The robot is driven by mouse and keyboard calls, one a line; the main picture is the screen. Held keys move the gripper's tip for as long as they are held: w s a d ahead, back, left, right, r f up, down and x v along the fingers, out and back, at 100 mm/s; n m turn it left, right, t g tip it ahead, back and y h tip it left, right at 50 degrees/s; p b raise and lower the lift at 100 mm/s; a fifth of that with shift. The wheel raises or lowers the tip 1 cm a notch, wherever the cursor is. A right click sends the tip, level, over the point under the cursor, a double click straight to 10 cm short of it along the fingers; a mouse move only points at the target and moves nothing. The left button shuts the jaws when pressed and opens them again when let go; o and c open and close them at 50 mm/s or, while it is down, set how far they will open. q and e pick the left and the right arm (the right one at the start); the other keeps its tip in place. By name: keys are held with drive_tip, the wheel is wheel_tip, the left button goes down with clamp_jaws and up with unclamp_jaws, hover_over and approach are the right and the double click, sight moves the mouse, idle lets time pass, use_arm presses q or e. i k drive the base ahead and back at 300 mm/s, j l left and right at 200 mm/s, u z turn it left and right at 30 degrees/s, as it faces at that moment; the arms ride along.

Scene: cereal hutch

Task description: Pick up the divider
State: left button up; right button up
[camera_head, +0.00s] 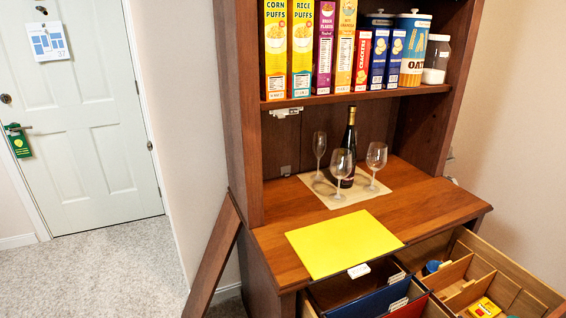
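A flat yellow divider (343,243) with a white tab (358,271) at its front edge lies on the wooden counter (435,203) of the hutch. Its front edge is by the open drawer below. In that drawer a blue divider (374,303) and a red one (412,307) stand upright, and white tabs show on them. Neither of my grippers is in view.
Behind the yellow divider, a dark bottle (349,145) and three wine glasses stand on a beige mat (330,200). Cereal boxes (302,50) fill the shelf above. A partitioned open drawer (515,268) is at right. A wooden board (212,262) leans at left.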

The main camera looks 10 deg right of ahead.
sight(472, 291)
drive_tip(key=z, duration=1.6)
drive_tip(key=l+u, duration=0.2)
drive_tip(key=l, duration=0.95)
drive_tip(key=i+l+u, duration=0.1)
drive_tip(key=l, duration=0.2)
drive_tip(key=i+l+u, duration=0.1)
drive_tip(key=l, duration=0.2)
drive_tip(key=l+u, duration=0.1)
drive_tip(key=l, duration=0.2)
drive_tip(key=i+l+u, duration=0.1)
drive_tip(key=l, duration=0.2)
drive_tip(key=i+l+u, duration=0.1)
drive_tip(key=i+l, duration=0.25)
drive_tip(key=l, duration=0.3)
drive_tip(key=i+l+u, duration=0.2)
drive_tip(key=i+l, duration=0.15)
drive_tip(key=i, duration=0.1)
